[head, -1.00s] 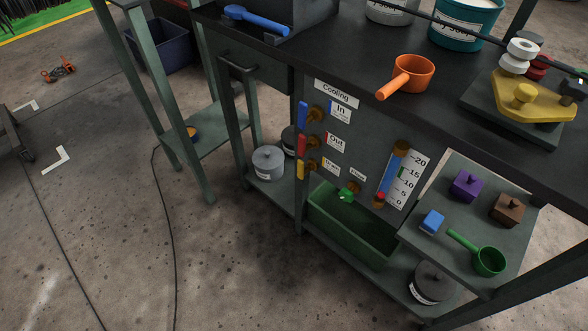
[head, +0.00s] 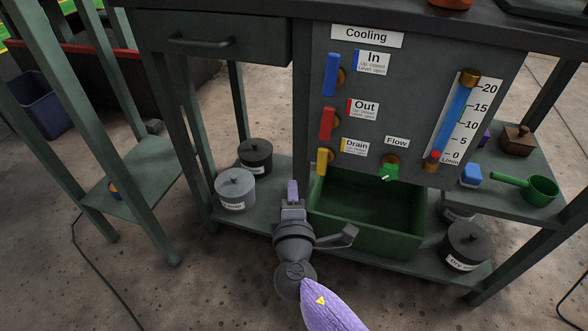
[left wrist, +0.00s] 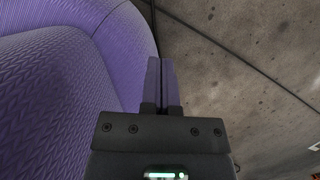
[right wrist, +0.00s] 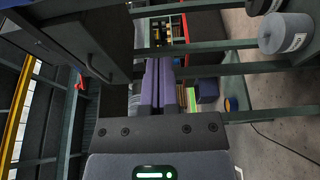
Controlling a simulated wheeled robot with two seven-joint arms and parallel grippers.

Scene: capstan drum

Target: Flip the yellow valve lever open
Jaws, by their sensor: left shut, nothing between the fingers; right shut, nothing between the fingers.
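The yellow valve lever (head: 322,161) is on the grey cooling panel (head: 418,68), beside the label "Drain", below the red and blue levers. It stands upright; the label's small print reads roughly up closed, level open. My right gripper (head: 292,190) is shut and empty, below and a little left of the yellow lever, apart from it. In the right wrist view its purple fingers (right wrist: 158,82) are together, and the lever does not show there. My left gripper (left wrist: 162,82) is shut and empty over bare floor; it is not in the head view.
The red lever (head: 327,124) and blue lever (head: 331,75) sit close above. A green flow knob (head: 391,172) is to the right, over a green trough (head: 365,247). Grey (head: 235,187) and black (head: 255,156) pots stand on the lower shelf. A drawer (head: 214,40) is upper left.

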